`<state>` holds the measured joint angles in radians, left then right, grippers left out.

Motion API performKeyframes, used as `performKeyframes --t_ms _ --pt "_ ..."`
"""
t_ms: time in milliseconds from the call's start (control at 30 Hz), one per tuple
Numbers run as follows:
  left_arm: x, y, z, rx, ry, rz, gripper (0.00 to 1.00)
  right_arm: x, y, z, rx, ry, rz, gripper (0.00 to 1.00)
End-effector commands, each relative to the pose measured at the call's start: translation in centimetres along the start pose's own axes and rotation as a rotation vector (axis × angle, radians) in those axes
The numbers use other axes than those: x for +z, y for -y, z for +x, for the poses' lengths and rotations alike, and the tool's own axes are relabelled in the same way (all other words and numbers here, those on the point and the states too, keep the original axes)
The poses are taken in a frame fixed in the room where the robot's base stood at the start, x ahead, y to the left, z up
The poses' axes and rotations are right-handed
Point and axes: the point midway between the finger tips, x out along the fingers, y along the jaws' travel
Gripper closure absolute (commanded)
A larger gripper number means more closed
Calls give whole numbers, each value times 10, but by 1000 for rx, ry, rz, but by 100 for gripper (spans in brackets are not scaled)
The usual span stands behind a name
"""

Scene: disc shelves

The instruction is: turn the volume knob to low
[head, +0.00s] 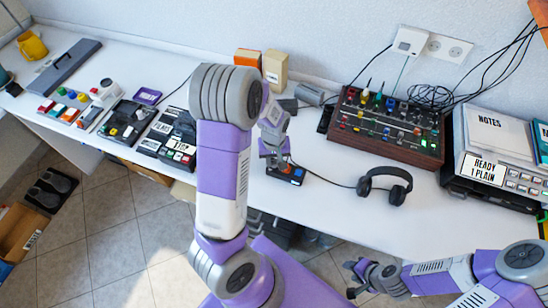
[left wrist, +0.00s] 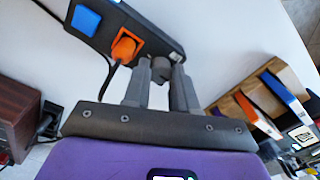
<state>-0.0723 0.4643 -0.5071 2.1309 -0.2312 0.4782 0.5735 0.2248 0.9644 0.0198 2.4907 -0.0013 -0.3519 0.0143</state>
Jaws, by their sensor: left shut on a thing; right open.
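A small dark control box (head: 293,179) lies on the white table in front of my left arm. In the left wrist view the box (left wrist: 105,18) shows a blue square button (left wrist: 87,18), an orange part (left wrist: 126,46) and a dark round knob (left wrist: 161,70) at its end. My left gripper (head: 273,160) points down at the box, and its two fingers are shut on the dark knob. The knob's pointer and any low mark cannot be made out. My right gripper (head: 362,281) is open and empty, low at the right, beyond the table's front edge.
Headphones (head: 385,184) lie right of the box, with a black cable running between. A mixer panel (head: 387,126) stands behind them. Orange (head: 247,58) and tan (head: 275,67) boxes stand at the back. Button panels (head: 168,137) lie left of my left arm.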

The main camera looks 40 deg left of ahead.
Motion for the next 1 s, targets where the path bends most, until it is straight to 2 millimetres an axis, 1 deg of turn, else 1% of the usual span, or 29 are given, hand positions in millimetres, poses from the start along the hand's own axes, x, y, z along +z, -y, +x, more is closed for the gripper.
performKeyframes --t_ms 300,767,800,967,1000 --pt "0 0 0 0 0 -97 100 0 2 -5 0 0 0 57" --pt "0 0 0 0 -1 -109 100 0 2 -6 0 0 0 57" --pt "0 0 0 0 -1 -108 72 0 2 -6 0 0 0 57" --pt "0 0 0 0 -1 -108 48 0 2 -6 0 0 0 57" --pt "0 0 0 0 0 -108 47 0 2 -6 0 0 0 57"
